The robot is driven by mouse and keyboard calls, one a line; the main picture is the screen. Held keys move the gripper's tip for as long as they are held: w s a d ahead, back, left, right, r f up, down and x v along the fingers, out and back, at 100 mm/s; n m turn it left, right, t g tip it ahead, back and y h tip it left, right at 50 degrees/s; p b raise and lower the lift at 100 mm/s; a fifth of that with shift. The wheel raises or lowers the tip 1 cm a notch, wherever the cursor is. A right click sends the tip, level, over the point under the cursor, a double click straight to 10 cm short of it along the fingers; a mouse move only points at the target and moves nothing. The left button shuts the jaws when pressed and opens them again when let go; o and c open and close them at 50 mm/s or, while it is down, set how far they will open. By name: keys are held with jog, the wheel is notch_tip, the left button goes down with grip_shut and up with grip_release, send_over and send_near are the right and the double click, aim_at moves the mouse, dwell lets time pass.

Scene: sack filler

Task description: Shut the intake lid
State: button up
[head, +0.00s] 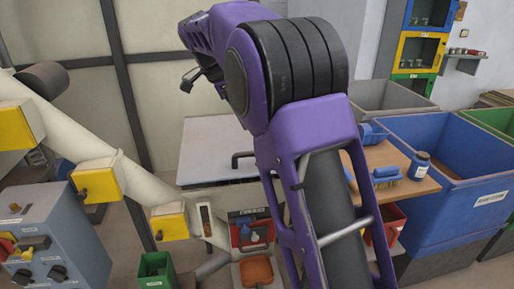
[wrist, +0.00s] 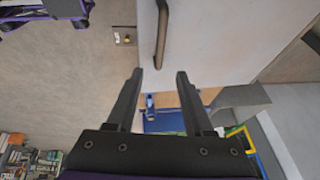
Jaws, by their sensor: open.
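The intake lid (head: 212,143) looks like a pale flat panel at the middle left of the head view, with a dark bar handle (head: 243,157) near its front edge. I cannot tell how far it is raised. My arm covers its right part. In the wrist view the pale panel (wrist: 215,40) fills the upper middle, and the brown-grey handle (wrist: 162,32) stands just beyond my fingertips. My gripper (wrist: 160,73) is open and empty, its two fingers apart. The handle is not between them. In the head view I cannot make out the fingers clearly.
A slanted white chute with yellow boxes (head: 98,180) and a blue control box (head: 48,235) stand at the left.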

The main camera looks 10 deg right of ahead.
jog(key=b+x, duration=0.1)
jog(key=x, duration=1.1)
jog(key=shift+w, duration=0.1)
jog(key=shift+c, duration=0.2)
jog(key=shift+a+r, duration=0.1)
grip_shut()
dwell(0.7)
